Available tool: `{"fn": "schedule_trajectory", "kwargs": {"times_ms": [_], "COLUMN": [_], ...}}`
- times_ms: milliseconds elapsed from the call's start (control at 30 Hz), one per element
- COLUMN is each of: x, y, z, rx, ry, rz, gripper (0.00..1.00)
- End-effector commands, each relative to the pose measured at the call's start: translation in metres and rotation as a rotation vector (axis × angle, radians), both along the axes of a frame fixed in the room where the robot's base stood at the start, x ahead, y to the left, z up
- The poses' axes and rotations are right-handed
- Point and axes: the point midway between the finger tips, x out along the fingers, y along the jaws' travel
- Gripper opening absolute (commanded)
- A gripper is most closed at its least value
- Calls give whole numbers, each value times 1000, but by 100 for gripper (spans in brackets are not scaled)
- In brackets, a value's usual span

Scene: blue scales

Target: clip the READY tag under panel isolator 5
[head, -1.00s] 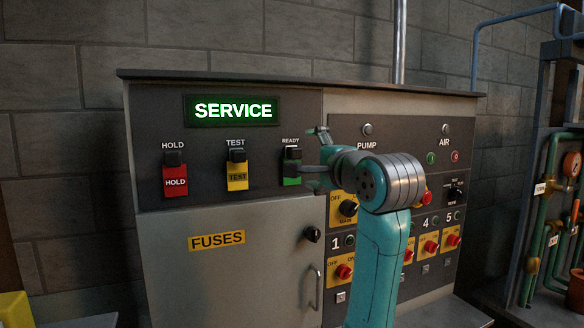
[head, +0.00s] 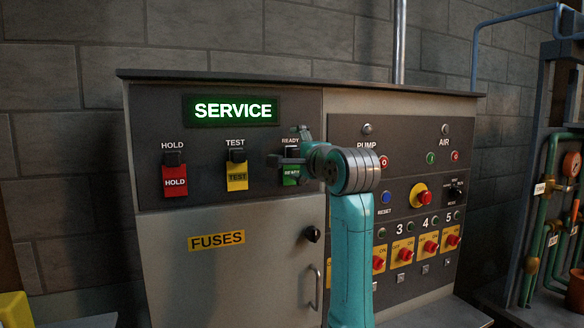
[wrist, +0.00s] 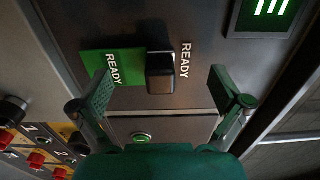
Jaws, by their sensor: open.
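The green READY tag (head: 291,176) hangs from a dark clip under the READY label, at the right of the tag row. In the wrist view the tag (wrist: 108,66) and its dark clip (wrist: 160,72) lie ahead of my gripper. My gripper (head: 287,147) is open and empty in front of the clip; in the wrist view its fingers (wrist: 162,88) stand wide apart on either side, apart from the clip. Isolator 5 (head: 453,240), a red knob on a yellow plate, is at the panel's lower right, with a small square fitting (head: 447,262) beneath.
The red HOLD tag (head: 175,181) and yellow TEST tag (head: 237,177) hang to the left. The SERVICE display (head: 233,110) is above. A red emergency button (head: 419,195) and several isolators are right of my arm. Pipes with gauges (head: 571,165) stand at far right.

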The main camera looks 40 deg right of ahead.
Motion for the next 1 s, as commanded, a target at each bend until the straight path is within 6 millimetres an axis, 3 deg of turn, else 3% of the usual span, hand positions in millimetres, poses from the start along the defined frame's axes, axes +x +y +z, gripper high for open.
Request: {"fn": "schedule_trajectory", "kwargs": {"times_ms": [1000], "x": [0], "y": [0], "z": [-12], "rx": [0], "ry": [0], "rz": [0], "gripper": [100]}}
